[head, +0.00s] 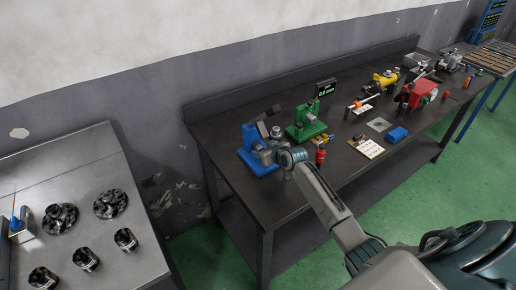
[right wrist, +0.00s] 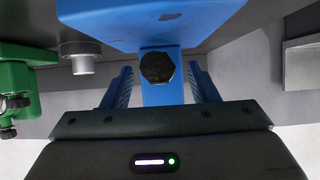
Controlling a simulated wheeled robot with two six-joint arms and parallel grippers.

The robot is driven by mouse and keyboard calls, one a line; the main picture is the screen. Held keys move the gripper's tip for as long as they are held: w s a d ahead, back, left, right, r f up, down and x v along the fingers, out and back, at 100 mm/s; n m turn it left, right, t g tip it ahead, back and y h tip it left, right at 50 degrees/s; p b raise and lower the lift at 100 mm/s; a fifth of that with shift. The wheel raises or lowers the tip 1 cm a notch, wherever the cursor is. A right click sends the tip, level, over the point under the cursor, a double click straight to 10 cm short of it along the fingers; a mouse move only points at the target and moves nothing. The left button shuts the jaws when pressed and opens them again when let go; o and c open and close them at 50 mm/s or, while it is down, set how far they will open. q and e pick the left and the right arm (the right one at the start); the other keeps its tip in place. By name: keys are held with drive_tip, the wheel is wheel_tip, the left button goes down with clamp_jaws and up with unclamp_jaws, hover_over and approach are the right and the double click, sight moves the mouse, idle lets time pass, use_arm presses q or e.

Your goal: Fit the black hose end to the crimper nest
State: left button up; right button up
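A blue fixture (head: 257,160) stands at the near left end of the dark workbench; it also fills the top middle of the right wrist view (right wrist: 150,20). My right gripper (head: 268,154) is close in front of it, its fingers hard to make out in the head view. In the right wrist view its two fingers (right wrist: 160,72) are spread apart. A black hexagonal piece (right wrist: 158,67) shows between them against the blue fixture, with a gap on both sides. I cannot tell whether it is the hose end. My left gripper is not in view.
A green fixture (head: 306,124) stands right of the blue one, with a red bottle-like item (head: 320,156) near it. A metal table (head: 80,170) holds several dark parts.

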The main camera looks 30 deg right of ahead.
drive_tip(key=shift+s, duration=0.1)
drive_tip(key=b+v, duration=0.2)
drive_tip(key=v, duration=0.8)
drive_tip(key=shift+s+r, duration=0.15)
drive_tip(key=shift+s, duration=0.2)
